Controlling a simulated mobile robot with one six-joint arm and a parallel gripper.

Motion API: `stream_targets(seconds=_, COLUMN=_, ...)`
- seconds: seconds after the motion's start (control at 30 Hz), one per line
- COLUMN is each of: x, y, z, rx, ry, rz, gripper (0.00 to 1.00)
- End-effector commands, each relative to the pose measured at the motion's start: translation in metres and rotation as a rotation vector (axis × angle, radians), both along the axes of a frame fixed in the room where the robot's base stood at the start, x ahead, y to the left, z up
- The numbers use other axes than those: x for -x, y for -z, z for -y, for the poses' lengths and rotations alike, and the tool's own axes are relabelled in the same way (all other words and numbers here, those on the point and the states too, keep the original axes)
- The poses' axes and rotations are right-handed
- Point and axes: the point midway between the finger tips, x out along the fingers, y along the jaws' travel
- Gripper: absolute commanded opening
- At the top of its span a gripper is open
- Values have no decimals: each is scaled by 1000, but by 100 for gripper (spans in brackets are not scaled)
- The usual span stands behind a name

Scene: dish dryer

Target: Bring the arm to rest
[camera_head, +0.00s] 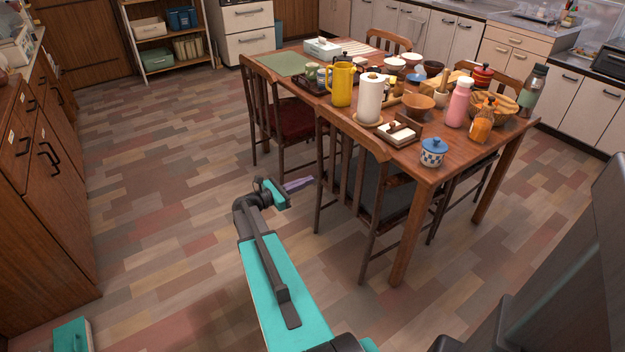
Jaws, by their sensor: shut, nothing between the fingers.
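My gripper (298,184) is at the end of my teal and dark grey arm, in the middle of the head view. It is small in the picture, with its fingers pointing right, towards the chairs. The fingers are shut and nothing shows between them. In the picture it lies over the open floor, left of the nearest chair (352,160). It appears apart from that chair, though the exact gap is hard to tell.
A wooden table (427,172) crowded with kitchenware stands at the right, with chairs around it. Wooden drawers (45,160) line the left side. A shelf (160,42) and white cabinets (248,34) stand at the back. The wooden floor (170,170) on the left is clear.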

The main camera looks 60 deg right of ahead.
Motion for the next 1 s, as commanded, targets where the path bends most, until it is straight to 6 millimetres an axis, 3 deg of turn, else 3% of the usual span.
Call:
stream_targets(seconds=0.67, x=-3, y=0, z=-4, rx=0, ry=-4, rz=0, gripper=0)
stream_targets(seconds=0.87, x=-28, y=8, z=-25, rx=-7, ry=-49, rz=-10, gripper=0)
stream_targets(seconds=1.0, x=-53, y=27, z=-58, rx=-22, ry=-109, rz=-34, gripper=0)
